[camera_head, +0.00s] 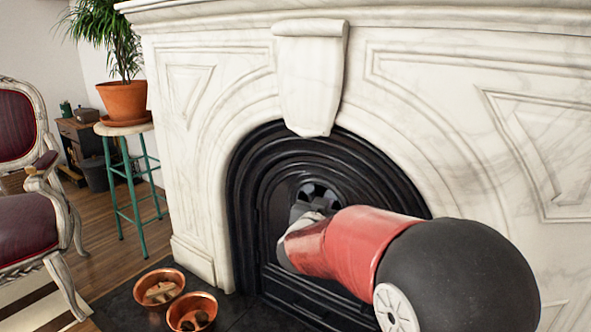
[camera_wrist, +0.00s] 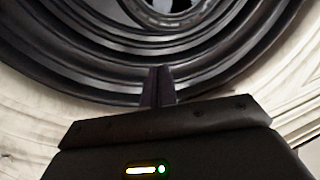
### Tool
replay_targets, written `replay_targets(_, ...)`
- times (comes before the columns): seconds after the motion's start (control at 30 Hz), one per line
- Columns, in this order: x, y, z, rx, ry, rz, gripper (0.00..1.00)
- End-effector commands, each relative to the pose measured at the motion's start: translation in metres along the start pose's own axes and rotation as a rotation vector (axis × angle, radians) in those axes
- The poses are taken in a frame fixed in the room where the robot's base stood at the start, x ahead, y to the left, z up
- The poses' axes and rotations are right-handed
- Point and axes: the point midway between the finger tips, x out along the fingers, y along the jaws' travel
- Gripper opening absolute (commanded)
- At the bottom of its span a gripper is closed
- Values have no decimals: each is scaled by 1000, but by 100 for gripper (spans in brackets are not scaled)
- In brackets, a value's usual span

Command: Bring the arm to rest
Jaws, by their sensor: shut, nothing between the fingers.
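My arm reaches from the lower right of the head view toward the black arched fireplace insert (camera_head: 250,200). My gripper shows in the wrist view (camera_wrist: 159,85). Its two dark fingers are together with nothing between them. They point toward the black ribbed arch rings (camera_wrist: 80,70), and I cannot tell how far off these are. In the head view the arm's red and white link hides my gripper's fingers and part of the insert.
A white marble surround (camera_head: 190,150) frames the insert. Two copper bowls (camera_head: 163,288) (camera_head: 192,313) sit on the dark hearth at lower left. A potted plant (camera_head: 124,100) stands on a green-legged stool (camera_head: 128,185). An armchair (camera_head: 35,225) is at far left.

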Motion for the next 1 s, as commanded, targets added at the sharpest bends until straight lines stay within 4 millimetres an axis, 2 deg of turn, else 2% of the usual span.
replay_targets(0.03,-11,3,-16,28,-36,-85,0)
replay_targets(0.1,-30,2,-26,43,-109,-209,0)
replay_targets(0.17,-51,5,-30,42,-180,-301,0)
replay_targets(0.27,-94,16,-30,11,-312,-420,0)
replay_targets(0.37,-142,39,-18,-46,-459,-498,0)
replay_targets(0.5,-208,91,11,-157,-674,-499,0)
replay_targets(0.63,-257,142,37,-247,-844,-413,0)
replay_targets(0.7,-276,163,47,-281,-908,-363,0)
replay_targets(0.8,-291,180,56,-311,-968,-308,0)
replay_targets(1.0,-296,184,62,-330,-1004,-276,0)
